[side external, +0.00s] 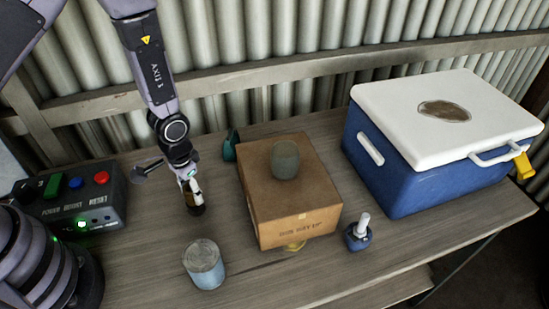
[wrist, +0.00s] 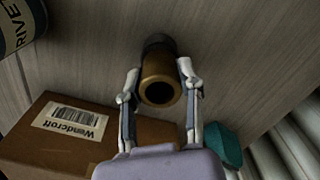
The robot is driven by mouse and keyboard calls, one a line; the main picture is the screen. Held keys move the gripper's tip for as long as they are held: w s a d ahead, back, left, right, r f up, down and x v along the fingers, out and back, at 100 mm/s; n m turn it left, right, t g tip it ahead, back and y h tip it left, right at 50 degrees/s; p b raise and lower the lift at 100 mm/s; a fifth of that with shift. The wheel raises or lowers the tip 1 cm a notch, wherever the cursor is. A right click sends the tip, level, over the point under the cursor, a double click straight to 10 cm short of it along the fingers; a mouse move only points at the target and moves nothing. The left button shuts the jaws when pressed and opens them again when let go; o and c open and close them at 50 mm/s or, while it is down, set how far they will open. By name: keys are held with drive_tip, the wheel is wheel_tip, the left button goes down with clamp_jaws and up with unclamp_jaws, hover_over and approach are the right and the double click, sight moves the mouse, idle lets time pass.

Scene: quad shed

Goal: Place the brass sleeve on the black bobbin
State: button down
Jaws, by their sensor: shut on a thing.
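My gripper (side external: 192,186) points down over the bench, left of the cardboard box. It is shut on the brass sleeve (wrist: 158,82), with one finger on each side. The sleeve's open end faces the wrist camera and its bore looks dark. The black bobbin (wrist: 159,43) shows as a dark round shape just beyond the sleeve's far end. In the side view the sleeve (side external: 190,198) is small between the fingers, with the dark bobbin (side external: 197,210) right below it. I cannot tell whether the sleeve touches the bobbin or is around it.
A cardboard box (side external: 270,220) with a grey-green cylinder (side external: 285,160) on top stands close on the right. A teal object (side external: 230,147) is behind it. A blue-grey can (side external: 205,266) stands in front. A small blue bottle (side external: 358,236) and cooler (side external: 410,175) are farther right; a control box (side external: 75,195) is left.

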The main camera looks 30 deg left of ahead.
drive_tip(key=shift+f, duration=0.2)
drive_tip(key=c, duration=0.7)
unclamp_jaws()
drive_tip(key=shift+r, duration=0.1)
drive_tip(key=s+a+r+n+t, duration=0.1)
drive_tip(key=s+a+r, duration=0.15)
drive_tip(key=r, duration=1.15)
drive_tip(key=s+a+r+t, duration=0.15)
drive_tip(key=a+r, duration=0.25)
drive_tip(key=r, duration=1)
drive_tip(key=s+a+r+t, duration=0.1)
drive_tip(key=s+a+r, duration=0.2)
drive_tip(key=s, duration=0.3)
drive_tip(key=s+a+r+n+t, duration=0.1)
drive_tip(key=s+a+r+t, duration=0.1)
drive_tip(key=s+r, duration=0.4)
drive_tip(key=shift+a, duration=0.6)
